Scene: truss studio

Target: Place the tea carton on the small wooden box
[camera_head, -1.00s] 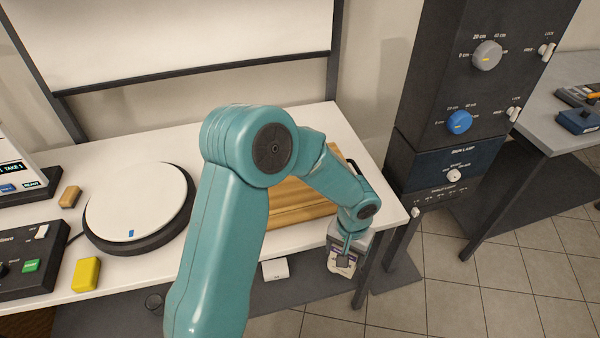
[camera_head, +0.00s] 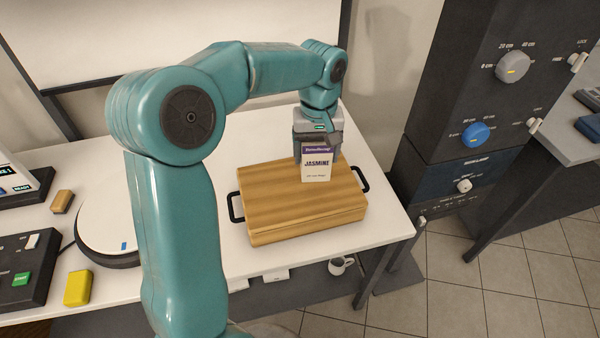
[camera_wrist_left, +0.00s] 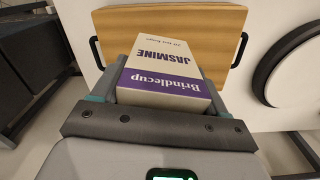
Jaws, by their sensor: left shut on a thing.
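The tea carton (camera_head: 317,168), white with a purple band and the word JASMINE, is held upright in my left gripper (camera_head: 318,150). The gripper is shut on it, with a finger at each side of the carton in the left wrist view (camera_wrist_left: 165,75). The small wooden box (camera_head: 290,212) lies on the white table, with a black handle at each end. In the head view the carton is over the back right part of the box's lid. I cannot tell whether the carton's bottom touches the lid. My right gripper is not in view.
A white round turntable (camera_head: 100,222) and a yellow block (camera_head: 78,288) are on the table at the left. A dark control tower (camera_head: 480,90) stands to the right. A white mug (camera_head: 341,265) sits below the table's front edge.

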